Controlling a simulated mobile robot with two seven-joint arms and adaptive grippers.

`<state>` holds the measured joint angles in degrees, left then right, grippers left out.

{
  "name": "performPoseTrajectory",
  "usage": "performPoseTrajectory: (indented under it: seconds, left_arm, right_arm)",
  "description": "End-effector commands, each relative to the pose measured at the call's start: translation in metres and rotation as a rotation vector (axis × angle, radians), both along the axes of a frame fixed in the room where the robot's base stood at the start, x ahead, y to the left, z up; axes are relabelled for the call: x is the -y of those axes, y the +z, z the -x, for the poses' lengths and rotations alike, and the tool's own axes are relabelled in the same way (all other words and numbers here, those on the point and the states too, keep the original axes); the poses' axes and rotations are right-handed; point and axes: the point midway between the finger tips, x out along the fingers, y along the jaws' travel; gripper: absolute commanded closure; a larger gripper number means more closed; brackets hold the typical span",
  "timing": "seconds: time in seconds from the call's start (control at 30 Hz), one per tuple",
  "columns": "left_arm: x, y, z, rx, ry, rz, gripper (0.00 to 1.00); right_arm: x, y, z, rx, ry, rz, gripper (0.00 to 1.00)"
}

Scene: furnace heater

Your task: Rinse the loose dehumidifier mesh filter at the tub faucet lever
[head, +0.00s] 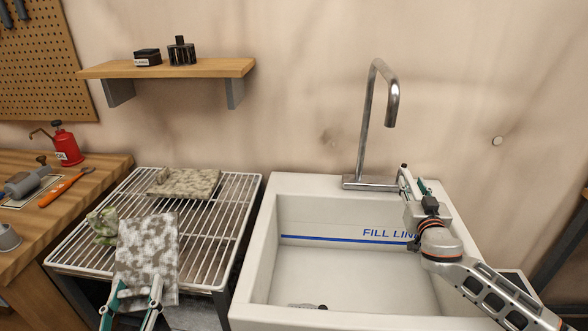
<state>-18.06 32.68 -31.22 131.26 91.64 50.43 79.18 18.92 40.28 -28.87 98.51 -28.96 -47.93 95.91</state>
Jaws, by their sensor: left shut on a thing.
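A grey-white mottled panel, which looks like the mesh filter (148,245), stands tilted above the front of the wire rack. My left gripper (139,288) is shut on its lower edge at the bottom of the view. The tub faucet (365,120) is a tall chrome spout curving forward over the back of the white tub (250,262). My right gripper (412,184) is at the right end of the faucet base, by the tub's back rim. Its fingers are small and seen edge-on, so their opening is unclear. The lever cannot be made out clearly there.
On the white wire rack (222,222) lie a beige speckled slab (185,182) and a crumpled green cloth (103,226). A wooden bench (95,178) at left holds a red oil can (66,145) and an orange tool (66,188). A wall shelf (190,68) hangs above.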

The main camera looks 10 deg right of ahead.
Motion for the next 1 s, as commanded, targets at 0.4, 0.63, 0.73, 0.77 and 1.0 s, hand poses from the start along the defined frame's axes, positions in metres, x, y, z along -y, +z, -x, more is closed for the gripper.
performPoseTrajectory:
  seconds: [0.4, 0.63, 0.73, 0.77, 1.0]
  left_arm:
    - [0.0, 0.001, 0.0, 0.001, 0.0, 0.0, 0.76]
    - [0.0, 0.001, 0.0, 0.001, 0.0, 0.0, 0.76]
    - [0.0, 0.001, 0.0, 0.001, 0.0, 0.0, 0.76]
    - [0.0, 0.001, 0.0, 0.001, 0.0, 0.0, 0.76]
    - [0.0, -0.002, 0.0, -0.001, 0.0, 0.0, 0.76]
  right_arm:
    - [0.004, 0.0, -0.018, -0.001, 0.0, 0.001, 0.69]
    - [0.004, 0.0, -0.018, 0.0, 0.0, 0.001, 0.95]
    - [0.004, 0.0, -0.018, 0.0, 0.0, 0.001, 1.0]
    - [0.004, 0.0, -0.018, 0.0, 0.0, 0.001, 1.0]
    - [0.01, -0.003, -0.015, -0.009, 0.01, -0.006, 1.0]
